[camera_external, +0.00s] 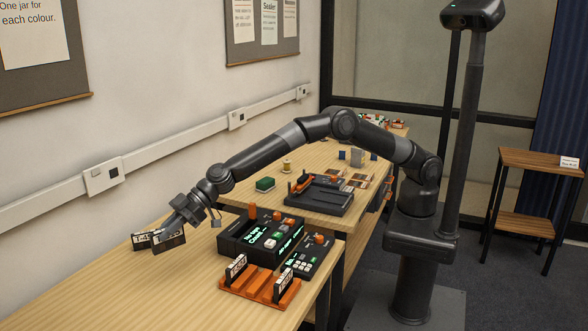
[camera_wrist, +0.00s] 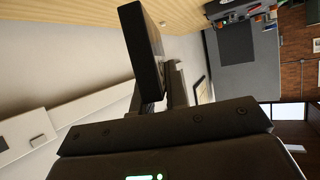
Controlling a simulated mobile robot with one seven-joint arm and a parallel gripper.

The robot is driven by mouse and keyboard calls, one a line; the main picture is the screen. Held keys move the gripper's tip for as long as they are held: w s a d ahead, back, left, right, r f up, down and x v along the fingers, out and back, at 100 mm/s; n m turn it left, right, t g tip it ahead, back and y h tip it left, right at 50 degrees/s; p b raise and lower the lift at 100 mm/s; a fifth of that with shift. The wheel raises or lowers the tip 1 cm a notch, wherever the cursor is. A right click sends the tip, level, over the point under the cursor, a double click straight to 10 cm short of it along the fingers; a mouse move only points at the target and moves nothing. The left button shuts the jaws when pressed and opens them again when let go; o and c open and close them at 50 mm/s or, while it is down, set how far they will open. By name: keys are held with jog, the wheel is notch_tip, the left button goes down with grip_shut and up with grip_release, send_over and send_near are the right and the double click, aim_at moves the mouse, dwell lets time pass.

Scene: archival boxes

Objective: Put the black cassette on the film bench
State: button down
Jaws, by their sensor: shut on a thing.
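My gripper (camera_external: 174,226) is at the far left, low over the near wooden table. It is shut on a black cassette (camera_external: 169,242) with a white label strip. In the wrist view the held black cassette (camera_wrist: 142,48) shows as a dark slab at the fingers (camera_wrist: 168,92). Another dark, white-labelled piece (camera_external: 142,241) shows just left of it; I cannot tell whether the two touch. A small wooden stand (camera_external: 536,160) at the far right bears a white card (camera_external: 569,162) with writing too small to read. I cannot tell whether it is the film bench.
An orange rack (camera_external: 259,283) with upright cassettes stands on the near table (camera_external: 150,290). Black devices with lit displays (camera_external: 265,237) stand behind it. The farther table holds a black machine (camera_external: 320,193) and a green block (camera_external: 265,184). Open floor lies before the wooden stand.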

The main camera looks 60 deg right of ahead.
notch_tip(320, 180, down, 2)
jog(key=shift+a, duration=0.1)
jog(key=shift+s+a+f, duration=0.8)
jog(key=shift+a+f, duration=0.95)
jog(key=shift+f, duration=0.1)
jog(key=shift+s+a+f, duration=0.85)
jog(key=shift+a+f, duration=0.85)
jog(key=shift+f, duration=0.1)
jog(key=shift+s+a+f, duration=0.8)
jog(key=shift+a+f, duration=0.95)
jog(key=shift+f, duration=0.1)
jog(key=shift+f, duration=0.1)
jog(key=c, duration=1.4)
grip_release()
jog(key=shift+f, duration=0.1)
jog(key=shift+c, duration=0.2)
